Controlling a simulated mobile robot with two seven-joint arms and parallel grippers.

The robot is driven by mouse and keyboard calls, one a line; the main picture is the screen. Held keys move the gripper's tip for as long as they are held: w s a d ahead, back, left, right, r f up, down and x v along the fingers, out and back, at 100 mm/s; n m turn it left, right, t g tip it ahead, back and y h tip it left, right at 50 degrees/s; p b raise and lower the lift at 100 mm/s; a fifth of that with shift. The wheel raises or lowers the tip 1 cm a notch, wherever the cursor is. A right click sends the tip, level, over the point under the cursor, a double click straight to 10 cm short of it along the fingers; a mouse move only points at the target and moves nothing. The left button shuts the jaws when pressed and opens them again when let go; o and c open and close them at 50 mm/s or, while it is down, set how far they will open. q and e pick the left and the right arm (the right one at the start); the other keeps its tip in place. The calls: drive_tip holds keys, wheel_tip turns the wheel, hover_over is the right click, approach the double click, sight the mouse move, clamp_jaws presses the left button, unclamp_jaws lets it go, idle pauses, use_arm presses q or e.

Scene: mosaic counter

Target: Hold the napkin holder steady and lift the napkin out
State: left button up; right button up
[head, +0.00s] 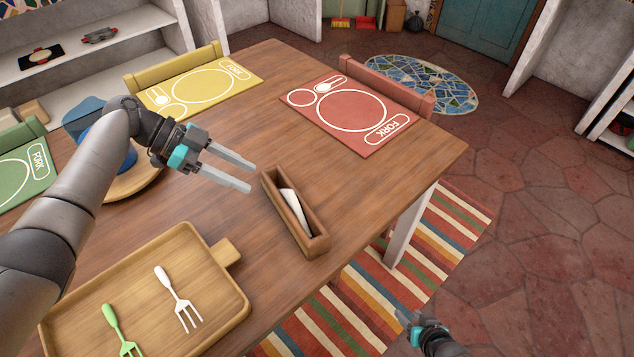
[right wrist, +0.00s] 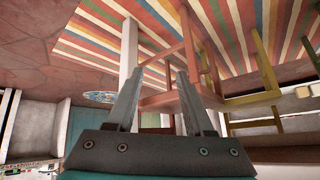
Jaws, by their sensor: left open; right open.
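The napkin holder (head: 313,240) is a narrow wooden box on the table, right of centre in the head view. A white napkin (head: 294,211) lies inside it, slanted against its walls. My left gripper (head: 250,174) is open and empty, with its fingertips just left of the holder's far end and apart from it. My right gripper (head: 409,325) is low at the bottom right of the head view, away from the table edge. Its two fingers (right wrist: 157,95) stand apart with nothing between them in the right wrist view. The holder does not show in the right wrist view.
A wooden tray (head: 232,308) with a white fork (head: 178,300) and a green fork (head: 121,332) lies at the front left. Red (head: 352,114) and yellow (head: 205,87) placemats lie at the far side. A blue object behind my left arm is partly hidden. Table around the holder is clear.

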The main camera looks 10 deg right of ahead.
drive_tip(key=w+d+r+m+t+h, duration=0.1)
drive_tip(key=w+d+r+m+t, duration=0.35)
drive_tip(key=w+r, duration=0.7)
drive_tip(key=w+d+r+m+t, duration=0.3)
drive_tip(key=w+d+r+t, duration=0.25)
drive_tip(key=w+r, duration=0.6)
drive_tip(key=a+r+n+g+y, duration=0.4)
drive_tip(key=a+r+n+y, duration=1.6)
drive_tip(key=a+r+n, duration=0.45)
drive_tip(key=s+a+r+n+g+y, duration=0.1)
drive_tip(key=s+a+r+n+g, duration=0.1)
drive_tip(key=s+a+n+g, duration=0.65)
drive_tip(key=s+a+r+n+g, duration=0.2)
drive_tip(key=s+a+n+g, duration=0.3)
drive_tip(key=n+g, duration=0.65)
drive_tip(key=s+a+f+n+g+h, duration=0.25)
drive_tip(key=s+n+h, duration=0.3)
drive_tip(key=n, duration=0.45)
drive_tip(key=n+t+h, duration=0.9)
drive_tip(key=n+h, duration=0.5)
drive_tip(key=h, duration=0.1)
hover_over(318, 238)
wheel_tip(318, 238, down, 5)
wheel_tip(318, 238, down, 15)
drive_tip(key=shift+r, duration=0.2)
